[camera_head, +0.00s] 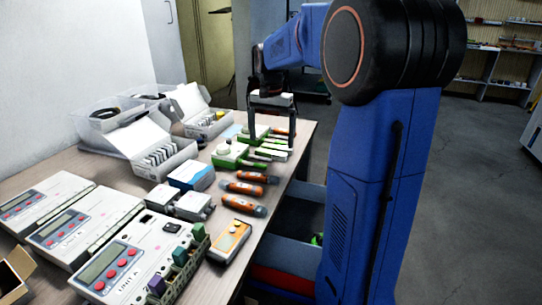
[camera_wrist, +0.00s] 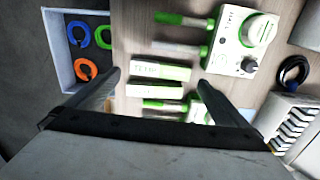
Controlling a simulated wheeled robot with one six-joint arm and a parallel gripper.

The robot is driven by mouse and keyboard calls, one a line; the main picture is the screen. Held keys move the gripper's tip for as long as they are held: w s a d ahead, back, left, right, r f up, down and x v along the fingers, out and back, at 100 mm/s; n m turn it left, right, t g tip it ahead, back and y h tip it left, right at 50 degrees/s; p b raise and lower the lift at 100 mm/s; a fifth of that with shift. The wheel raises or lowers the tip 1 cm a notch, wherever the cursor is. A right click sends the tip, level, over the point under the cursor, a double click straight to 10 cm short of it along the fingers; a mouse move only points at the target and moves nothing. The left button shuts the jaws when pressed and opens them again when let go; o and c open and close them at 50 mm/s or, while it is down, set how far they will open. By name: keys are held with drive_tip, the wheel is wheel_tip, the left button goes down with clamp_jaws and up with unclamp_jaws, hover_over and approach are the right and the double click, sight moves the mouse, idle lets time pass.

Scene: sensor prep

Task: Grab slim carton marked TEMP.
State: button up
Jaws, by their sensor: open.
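Two slim white cartons with green ends lie side by side on the table. In the wrist view one carton (camera_wrist: 160,70) is nearer the top and the other (camera_wrist: 154,91) is just below it. Both carry small dark lettering that I cannot read surely, so I cannot tell which is marked TEMP. In the head view they are small white-green shapes (camera_head: 271,153) below my gripper. My gripper (camera_head: 268,137) is open and empty, pointing down over them. In the wrist view its fingers (camera_wrist: 158,86) stand to the left and right of the cartons, with no contact visible.
A white-green sensor unit (camera_wrist: 243,40) with green-handled probes lies beside the cartons. Orange tools (camera_head: 243,189) lie nearer on the table. An open white box (camera_head: 160,150) stands at left. A blue-rimmed bin (camera_wrist: 58,48) with coloured rings is beyond the table edge.

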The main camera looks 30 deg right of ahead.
sight(271, 152)
drive_tip(key=shift+f, duration=2.6)
drive_tip(key=c, duration=0.8)
